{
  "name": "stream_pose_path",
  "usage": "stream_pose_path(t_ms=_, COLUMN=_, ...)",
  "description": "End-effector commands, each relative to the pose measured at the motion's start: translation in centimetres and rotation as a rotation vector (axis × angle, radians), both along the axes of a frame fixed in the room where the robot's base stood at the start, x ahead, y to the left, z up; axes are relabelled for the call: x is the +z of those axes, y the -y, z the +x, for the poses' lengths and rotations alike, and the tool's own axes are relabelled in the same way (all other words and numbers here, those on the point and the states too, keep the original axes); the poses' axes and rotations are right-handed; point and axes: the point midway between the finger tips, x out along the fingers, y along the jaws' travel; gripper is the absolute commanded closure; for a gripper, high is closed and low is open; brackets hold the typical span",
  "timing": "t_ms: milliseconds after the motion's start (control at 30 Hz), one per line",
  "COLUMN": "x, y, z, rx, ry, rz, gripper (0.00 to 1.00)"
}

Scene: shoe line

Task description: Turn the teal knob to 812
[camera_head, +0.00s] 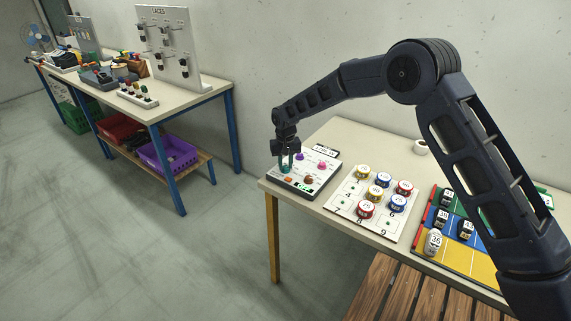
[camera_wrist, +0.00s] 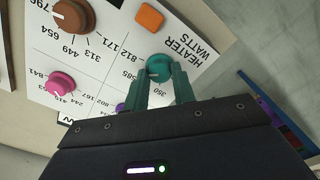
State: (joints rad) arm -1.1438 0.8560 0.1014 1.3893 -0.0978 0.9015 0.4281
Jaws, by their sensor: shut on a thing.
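The teal knob (camera_wrist: 160,67) sits on a white control panel (camera_wrist: 110,75) beside the printed words HEATER WATTS, which appear upside down in the wrist view. Printed numbers around it include 812, 585 and 350. My gripper (camera_wrist: 164,84) is shut on the teal knob, with one finger on each side. A faint light mark shows on the knob, but I cannot tell surely which number it points to. In the head view, my gripper (camera_head: 287,160) comes down from above onto the teal knob (camera_head: 285,169) at the panel's left side.
Close by on the panel are a brown knob (camera_wrist: 73,16), a pink knob (camera_wrist: 61,84), an orange button (camera_wrist: 149,16) and a partly hidden purple knob (camera_wrist: 120,107). Right of the panel lie a numbered board (camera_head: 345,199) with round tins and a coloured tray (camera_head: 483,264).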

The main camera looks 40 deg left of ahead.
Motion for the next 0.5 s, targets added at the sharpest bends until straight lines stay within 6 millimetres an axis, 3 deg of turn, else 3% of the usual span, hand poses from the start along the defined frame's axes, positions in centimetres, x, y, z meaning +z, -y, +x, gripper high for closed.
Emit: stream_pose_path(t_ms=500, x=0.08, y=-0.03, z=0.11, rx=-0.373, ry=0.002, rz=0.002, gripper=0.97)
